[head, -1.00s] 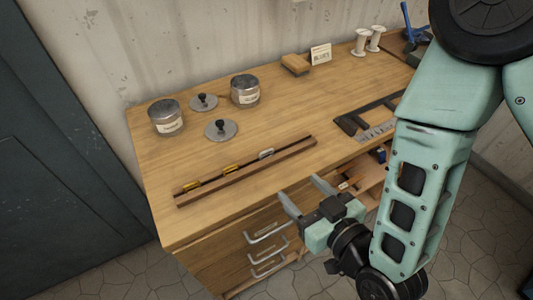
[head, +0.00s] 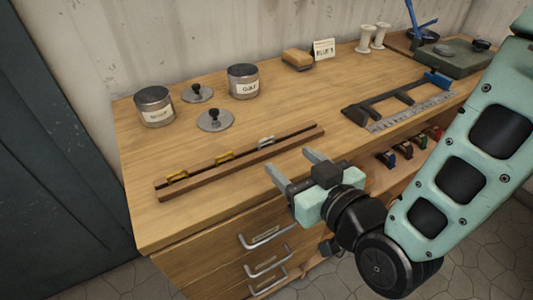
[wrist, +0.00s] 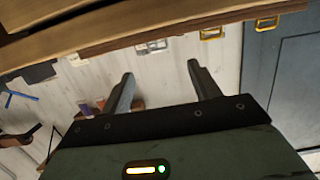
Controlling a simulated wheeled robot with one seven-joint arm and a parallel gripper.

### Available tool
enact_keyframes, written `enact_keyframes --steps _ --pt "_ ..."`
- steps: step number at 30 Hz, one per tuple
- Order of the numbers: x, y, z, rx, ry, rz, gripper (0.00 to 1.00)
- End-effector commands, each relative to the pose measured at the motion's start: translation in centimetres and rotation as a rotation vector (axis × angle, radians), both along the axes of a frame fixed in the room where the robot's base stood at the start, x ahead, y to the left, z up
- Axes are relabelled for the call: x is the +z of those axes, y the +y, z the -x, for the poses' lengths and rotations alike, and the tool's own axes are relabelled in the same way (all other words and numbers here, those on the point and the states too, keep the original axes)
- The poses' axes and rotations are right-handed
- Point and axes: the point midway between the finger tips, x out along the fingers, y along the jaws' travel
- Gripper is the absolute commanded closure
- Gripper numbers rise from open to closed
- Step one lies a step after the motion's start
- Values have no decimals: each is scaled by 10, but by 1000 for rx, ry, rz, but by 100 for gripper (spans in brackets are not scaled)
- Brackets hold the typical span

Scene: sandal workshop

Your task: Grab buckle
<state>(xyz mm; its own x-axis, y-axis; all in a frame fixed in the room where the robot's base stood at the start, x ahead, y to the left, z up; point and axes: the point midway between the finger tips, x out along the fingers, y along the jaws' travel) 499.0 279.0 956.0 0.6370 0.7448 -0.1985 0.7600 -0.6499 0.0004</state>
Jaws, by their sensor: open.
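A dark wooden rail (head: 240,164) lies near the front edge of the workbench and carries the buckles. Two gold buckles (head: 177,177) (head: 225,157) sit at its left and middle, and a silver buckle (head: 266,141) sits toward its right end. In the wrist view the silver buckle (wrist: 152,46) and gold buckles (wrist: 210,32) (wrist: 267,22) show along the top. My gripper (head: 291,162) is open and empty at the bench's front edge, just right of and in front of the rail, apart from every buckle.
Two labelled jars (head: 154,107) (head: 243,82) and two knobbed lids (head: 215,120) (head: 198,93) stand behind the rail. A dark frame tool and a ruler (head: 410,112) lie to the right. Drawer handles (head: 262,236) stick out below. The bench top between lids and rail is clear.

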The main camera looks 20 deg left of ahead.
Motion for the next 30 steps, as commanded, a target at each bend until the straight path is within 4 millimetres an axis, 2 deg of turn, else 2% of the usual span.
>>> enact_keyframes --steps 9,17,24,30 --pt "-10 43 -36 0 1 -1 38" --pt "-14 57 -49 1 1 -1 38" --pt "-18 81 -72 0 1 -1 38" --pt "-22 92 -82 1 1 -1 38"
